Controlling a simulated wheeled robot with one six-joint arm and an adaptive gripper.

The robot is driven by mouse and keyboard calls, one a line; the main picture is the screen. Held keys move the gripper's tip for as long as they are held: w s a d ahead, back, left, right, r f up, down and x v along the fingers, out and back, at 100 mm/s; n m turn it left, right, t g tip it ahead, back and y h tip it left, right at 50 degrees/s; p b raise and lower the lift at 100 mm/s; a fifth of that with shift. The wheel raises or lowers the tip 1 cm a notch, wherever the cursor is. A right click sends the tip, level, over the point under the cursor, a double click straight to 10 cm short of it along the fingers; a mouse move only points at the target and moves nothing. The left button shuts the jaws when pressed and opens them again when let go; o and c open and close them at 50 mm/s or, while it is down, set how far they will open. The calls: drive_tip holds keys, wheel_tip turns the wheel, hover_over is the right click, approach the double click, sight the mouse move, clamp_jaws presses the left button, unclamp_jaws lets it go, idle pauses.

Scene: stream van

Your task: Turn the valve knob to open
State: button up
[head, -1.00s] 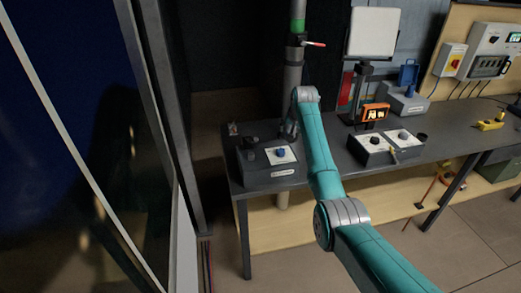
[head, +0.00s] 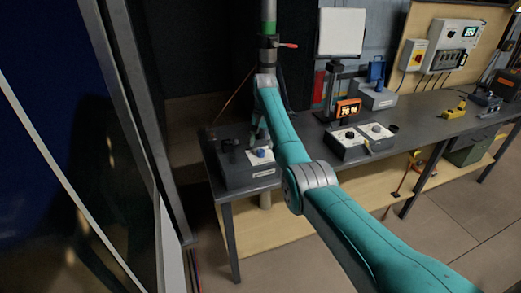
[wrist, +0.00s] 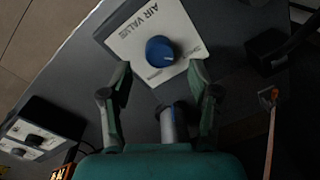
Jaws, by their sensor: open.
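The blue valve knob (wrist: 160,51) stands on a white panel (wrist: 128,40) lettered "AIR VALVE". In the head view the knob (head: 261,153) is on top of a dark grey box (head: 247,176) at the left end of the bench. My gripper (wrist: 160,76) is open and empty, its fingers spread wider than the knob. In the wrist view the fingertips lie just below the knob, one to each side. In the head view my gripper (head: 258,138) is above the box, partly hidden by my arm. I cannot tell its exact height over the panel.
A second control box (head: 349,150) with two knobs sits to the right on the bench (head: 310,158), near an orange display (head: 347,109). A vertical pipe with a red lever (head: 287,45) rises behind. A dark block (wrist: 266,50) stands right of the panel.

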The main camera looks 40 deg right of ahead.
sight(261, 150)
drive_tip(key=shift+f, duration=1.85)
drive_tip(key=c, duration=1.2)
